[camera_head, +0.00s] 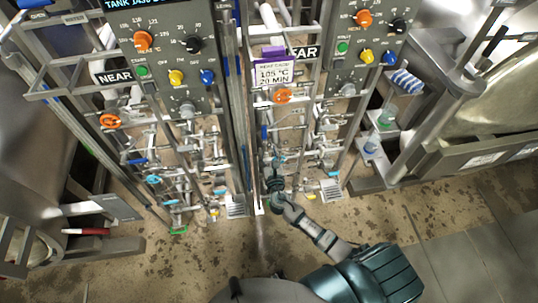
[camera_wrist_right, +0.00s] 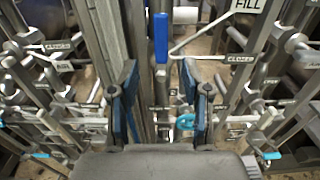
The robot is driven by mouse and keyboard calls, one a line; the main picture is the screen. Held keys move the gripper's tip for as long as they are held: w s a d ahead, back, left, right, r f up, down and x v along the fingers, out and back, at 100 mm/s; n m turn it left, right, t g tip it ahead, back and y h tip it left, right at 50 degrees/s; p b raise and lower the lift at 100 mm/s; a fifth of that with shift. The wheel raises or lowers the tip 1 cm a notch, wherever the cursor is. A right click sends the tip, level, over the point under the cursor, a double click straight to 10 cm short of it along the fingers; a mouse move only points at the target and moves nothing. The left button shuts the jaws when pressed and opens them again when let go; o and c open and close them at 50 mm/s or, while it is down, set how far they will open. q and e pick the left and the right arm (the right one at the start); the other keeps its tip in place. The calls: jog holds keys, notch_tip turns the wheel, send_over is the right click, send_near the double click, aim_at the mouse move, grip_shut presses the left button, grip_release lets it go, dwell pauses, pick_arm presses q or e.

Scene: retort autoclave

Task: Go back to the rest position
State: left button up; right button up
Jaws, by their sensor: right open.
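My right gripper (camera_head: 276,186) is low in front of the right-hand pipe rack in the head view, its arm coming up from the bottom right. In the wrist view the right gripper (camera_wrist_right: 160,82) shows two dark blue-padded fingers standing well apart, with nothing held between them. A blue lever handle (camera_wrist_right: 161,38) shows upright just past the gap between the fingertips; I cannot tell how far beyond them it is. My left gripper is not in the head view.
Pipes and valves crowd both racks. A left control panel (camera_head: 172,50) and a right control panel (camera_head: 357,45) carry coloured knobs. A white card (camera_head: 273,73) reads 105 °C, 20 MIN. Steel vessels stand at both sides. The stained floor (camera_head: 200,260) is open in front.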

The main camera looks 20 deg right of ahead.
jog(key=shift+s+a, duration=0.15)
jog(key=shift+s, duration=0.35)
jog(key=s+d+f+m+g+y, duration=0.1)
jog(key=s+f+m+g, duration=0.3)
jog(key=f, duration=0.7)
jog(key=s+f+m+g, duration=0.2)
jog(key=s+f+m, duration=0.4)
jog(key=f, duration=0.6)
jog(key=s+d+f+m+g+y, duration=0.1)
jog(key=s+f+m+g, duration=0.2)
jog(key=s+f, duration=0.55)
jog(key=s+a+f+m+g, duration=0.1)
jog(key=s+f+m+g, duration=0.1)
jog(key=s+f+m, duration=0.4)
jog(key=s+f+m+g+y+b, duration=0.1)
jog(key=s+f+m+g, duration=0.2)
jog(key=s, duration=1.3)
jog(key=s+a+f+m+g+y, duration=0.1)
jog(key=s+f+m+g, duration=0.1)
jog(key=s+f+m, duration=0.7)
notch_tip(320, 180, down, 2)
jog(key=shift+s+a+f+g, duration=0.15)
jog(key=shift+s+a+g, duration=0.2)
jog(key=shift+s, duration=0.6)
